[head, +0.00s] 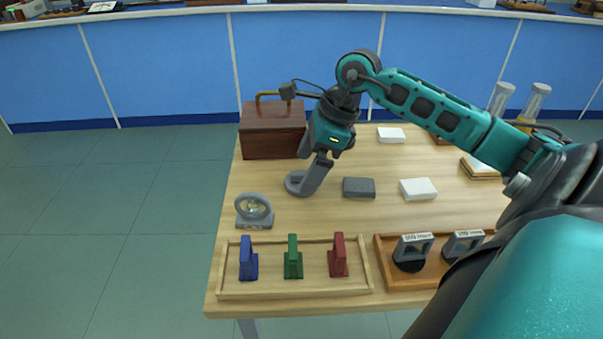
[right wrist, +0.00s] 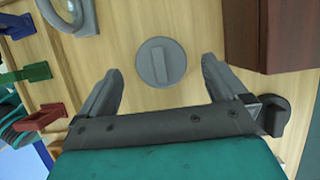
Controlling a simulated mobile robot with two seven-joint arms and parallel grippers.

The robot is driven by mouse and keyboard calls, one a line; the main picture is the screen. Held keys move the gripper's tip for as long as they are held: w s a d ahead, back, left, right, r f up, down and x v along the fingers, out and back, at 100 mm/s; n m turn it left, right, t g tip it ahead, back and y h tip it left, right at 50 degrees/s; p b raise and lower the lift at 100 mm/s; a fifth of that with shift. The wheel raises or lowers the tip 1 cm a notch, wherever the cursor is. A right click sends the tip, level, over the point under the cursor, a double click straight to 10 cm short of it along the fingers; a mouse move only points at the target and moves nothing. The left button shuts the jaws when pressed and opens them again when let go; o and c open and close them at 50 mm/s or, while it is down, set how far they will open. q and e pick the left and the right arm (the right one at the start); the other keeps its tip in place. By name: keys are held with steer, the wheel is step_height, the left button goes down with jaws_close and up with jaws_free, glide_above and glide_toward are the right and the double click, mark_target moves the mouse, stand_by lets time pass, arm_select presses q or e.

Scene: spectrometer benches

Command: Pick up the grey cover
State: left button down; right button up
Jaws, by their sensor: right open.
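The grey cover (right wrist: 149,62) is a round flat disc with a raised bar across its top. It lies flat on the wooden table in the right wrist view. In the head view the cover (head: 292,184) shows just left of my right gripper's fingers, which hide part of it. My right gripper (head: 309,188) is open and points down at the cover. In the right wrist view the open fingers (right wrist: 162,70) stand on either side, with the cover between and slightly beyond their tips, and nothing is held. My left gripper is not in view.
A brown wooden box (head: 272,132) stands behind the cover. A grey ring on a stand (head: 254,211) is at front left, a dark grey block (head: 358,187) to the right. A light tray (head: 294,291) holds blue, green and red pieces. A white block (head: 418,189) lies further right.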

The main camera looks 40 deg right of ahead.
mark_target(301, 179)
steer(key=shift+x, duration=1.2)
steer(key=c, duration=1.1)
steer(key=shift+r, duration=0.1)
